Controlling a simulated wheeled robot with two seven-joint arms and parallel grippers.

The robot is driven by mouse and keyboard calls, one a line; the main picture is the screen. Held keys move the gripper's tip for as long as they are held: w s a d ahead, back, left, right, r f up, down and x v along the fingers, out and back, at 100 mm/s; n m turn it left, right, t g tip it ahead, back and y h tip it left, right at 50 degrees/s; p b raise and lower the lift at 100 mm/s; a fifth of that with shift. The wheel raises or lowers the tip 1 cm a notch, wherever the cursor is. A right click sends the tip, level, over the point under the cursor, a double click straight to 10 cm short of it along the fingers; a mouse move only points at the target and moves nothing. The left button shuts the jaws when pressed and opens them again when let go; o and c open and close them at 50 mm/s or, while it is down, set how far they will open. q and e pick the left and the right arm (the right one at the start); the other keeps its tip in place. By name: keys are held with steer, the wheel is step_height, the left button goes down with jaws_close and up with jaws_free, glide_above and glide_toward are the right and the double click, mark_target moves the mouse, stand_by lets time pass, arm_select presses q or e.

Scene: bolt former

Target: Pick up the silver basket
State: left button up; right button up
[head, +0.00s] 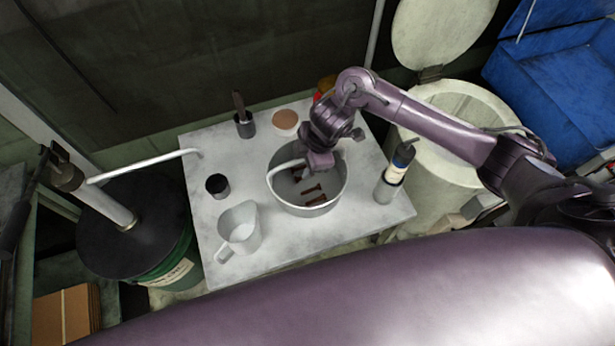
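The silver basket (336,199) is a round, light grey metal pail on the white table, right of the table's middle. Its thin handle (283,167) arches up over the left side of the rim. Several dark reddish-brown pieces (313,193) lie inside it. My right arm comes in from the right, and my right gripper (312,170) is over the far part of the basket, by the handle. The fingertips are small and dark here, so I cannot tell whether they are open or closed on the handle. My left gripper is not in view.
On the table (285,258) stand a white pitcher (240,228), a black jar (217,186), a dark cup with a tool (244,122), a bowl (286,122) and a bottle (394,174). A green bucket with a pump (170,268) stands left, an open white bin (450,160) right.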

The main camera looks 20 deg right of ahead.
stand_by(0.3)
jaws_close()
stand_by(0.5)
